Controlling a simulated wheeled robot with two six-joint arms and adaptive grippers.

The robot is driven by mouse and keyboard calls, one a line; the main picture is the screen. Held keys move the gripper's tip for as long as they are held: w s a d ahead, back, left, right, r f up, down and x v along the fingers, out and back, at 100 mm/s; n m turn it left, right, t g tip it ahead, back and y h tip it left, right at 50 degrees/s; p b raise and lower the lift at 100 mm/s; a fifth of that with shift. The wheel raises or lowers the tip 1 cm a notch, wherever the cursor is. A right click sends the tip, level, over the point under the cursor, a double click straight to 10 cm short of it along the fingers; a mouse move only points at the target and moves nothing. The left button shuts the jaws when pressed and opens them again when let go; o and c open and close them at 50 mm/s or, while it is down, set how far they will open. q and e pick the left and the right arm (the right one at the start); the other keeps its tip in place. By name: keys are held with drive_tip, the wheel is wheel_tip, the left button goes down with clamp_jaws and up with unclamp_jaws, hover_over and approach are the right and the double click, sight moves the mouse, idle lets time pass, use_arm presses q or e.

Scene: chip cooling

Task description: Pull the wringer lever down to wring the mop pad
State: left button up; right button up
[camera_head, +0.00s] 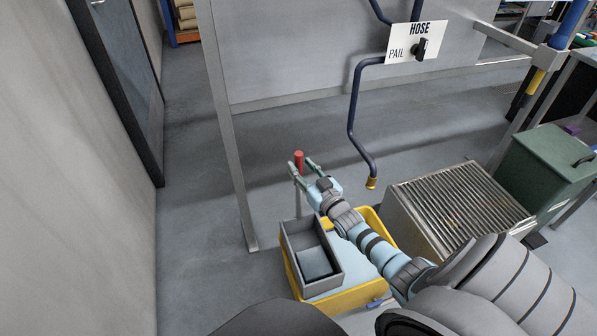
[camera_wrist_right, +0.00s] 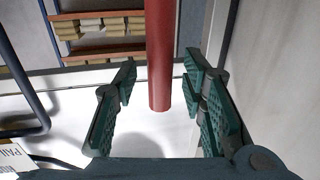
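The wringer lever shows in the head view as a thin upright rod with a red grip (camera_head: 299,162) on top. It stands at the back left of the yellow mop bucket (camera_head: 343,303). A grey wringer box (camera_head: 296,255) sits on the bucket's left side, with a pale blue surface inside that may be the mop pad. My right gripper (camera_head: 302,168) is open at the lever's top. In the right wrist view the red grip (camera_wrist_right: 160,60) hangs between the spread green fingers (camera_wrist_right: 160,100), with space on both sides. My left gripper is not in view.
A dark hose pipe (camera_head: 352,110) with a brass end hangs behind the bucket, under a sign reading HOSE and PAIL (camera_head: 416,42). A slatted metal grate (camera_head: 458,210) and green bin (camera_head: 545,170) stand to the right. The floor left of the bucket is clear.

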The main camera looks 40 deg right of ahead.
drive_tip(key=shift+w+d+b, duration=0.15)
drive_tip(key=shift+w+b, duration=0.25)
drive_tip(key=shift+w, duration=0.75)
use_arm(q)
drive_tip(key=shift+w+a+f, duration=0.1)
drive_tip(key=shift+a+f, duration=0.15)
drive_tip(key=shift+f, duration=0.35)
use_arm(e)
clamp_jaws()
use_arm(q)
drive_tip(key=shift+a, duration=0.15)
